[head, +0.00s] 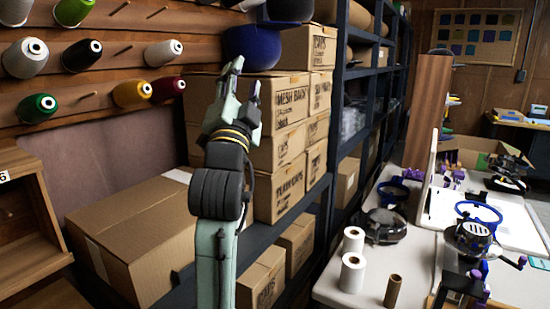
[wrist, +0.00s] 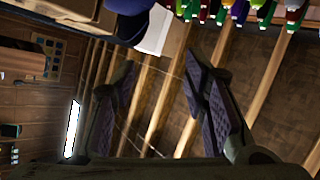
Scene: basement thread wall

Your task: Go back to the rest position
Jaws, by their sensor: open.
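My gripper (head: 247,95) points upward in the middle of the head view, with its fingers apart and nothing between them. It stands in front of the stacked cardboard boxes (head: 290,100) and hides part of them. In the wrist view my gripper (wrist: 160,100) shows two dark padded fingers spread wide. Beyond them are the wooden ceiling beams (wrist: 170,85).
Thread spools (head: 133,94) sit on wall pegs at the left. A large closed box (head: 130,235) lies low at the left, near a wooden cubby (head: 35,225). Dark blue shelving (head: 335,100) stands behind my arm. A white table (head: 340,285) with machines and paper rolls (head: 352,272) is at the right.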

